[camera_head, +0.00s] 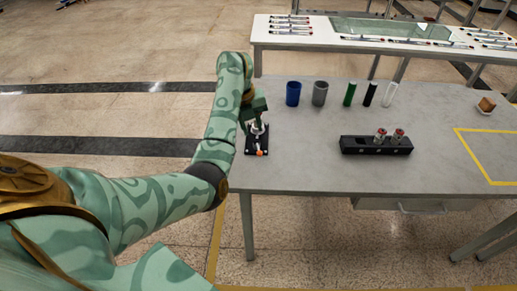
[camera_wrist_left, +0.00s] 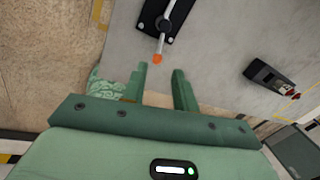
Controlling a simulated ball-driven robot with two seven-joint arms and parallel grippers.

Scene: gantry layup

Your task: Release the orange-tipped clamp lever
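The clamp is a black base plate (camera_head: 250,149) with a metal lever, near the left edge of the grey table. The lever's orange tip (camera_head: 259,153) points toward the table's front edge. In the left wrist view the black plate (camera_wrist_left: 149,18) is at the top, and the orange tip (camera_wrist_left: 157,59) sits just beyond my fingertips, roughly centred between them. My left gripper (camera_wrist_left: 159,71) is open and empty. In the head view my left gripper (camera_head: 254,118) is over the back part of the clamp and partly hides it. My right gripper is not in view.
A blue cup (camera_head: 293,94), a grey cup (camera_head: 320,93) and several slim cylinders stand along the back. A black block (camera_head: 362,147) with two red-and-silver parts is right of the clamp. Yellow tape (camera_head: 470,150) marks the right side. Table between clamp and block is clear.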

